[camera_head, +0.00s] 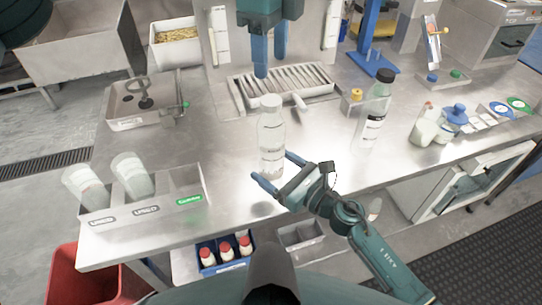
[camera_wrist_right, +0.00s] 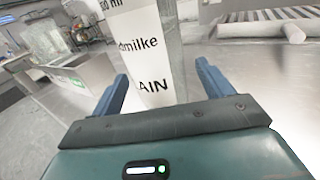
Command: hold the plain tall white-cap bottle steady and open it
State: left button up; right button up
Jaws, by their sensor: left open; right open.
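The tall clear bottle with a white cap (camera_head: 271,136) stands upright on the metal counter. My right gripper (camera_head: 277,171) is open low at the bottle's near side. In the right wrist view its two blue fingers (camera_wrist_right: 162,85) stand on either side of the bottle, with gaps visible. My left gripper (camera_head: 270,68) is open and empty, pointing down, above the white cap in the picture and apart from it.
A black-capped bottle (camera_head: 376,112) stands to the right. A slatted metal tray (camera_head: 285,92) lies behind the white-cap bottle. A bin with cups (camera_head: 180,192) is at the front left. The counter around the bottle is mostly clear.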

aim_at(266, 161)
jog(key=shift+x, duration=1.55)
